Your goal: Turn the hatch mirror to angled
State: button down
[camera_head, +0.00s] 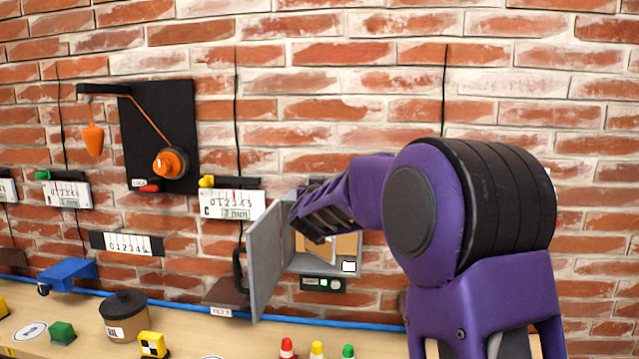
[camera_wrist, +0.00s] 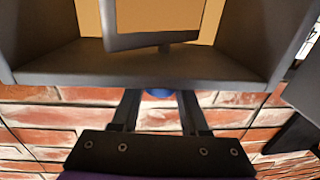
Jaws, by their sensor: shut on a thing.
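The hatch is a grey box (camera_head: 325,263) on the brick wall, with its grey door (camera_head: 266,258) swung open to the left. Inside, a dark-framed mirror panel (camera_wrist: 150,20) shows a tan surface; it sits slightly tilted in the wrist view. In the head view the mirror (camera_head: 318,247) is partly hidden by my arm. My gripper (camera_head: 312,228) is in front of the hatch opening. In the wrist view my gripper (camera_wrist: 158,100) has its fingers at the box edge, shut on a small blue part (camera_wrist: 158,92), mostly hidden by that edge. Whether this part joins the mirror is hidden.
A dark handle (camera_head: 238,270) sticks out from the open door. A label gauge (camera_head: 232,204) and a black panel with an orange knob (camera_head: 170,163) are to the left.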

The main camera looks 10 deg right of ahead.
jog(key=shift+c, duration=2.2)
grip_release()
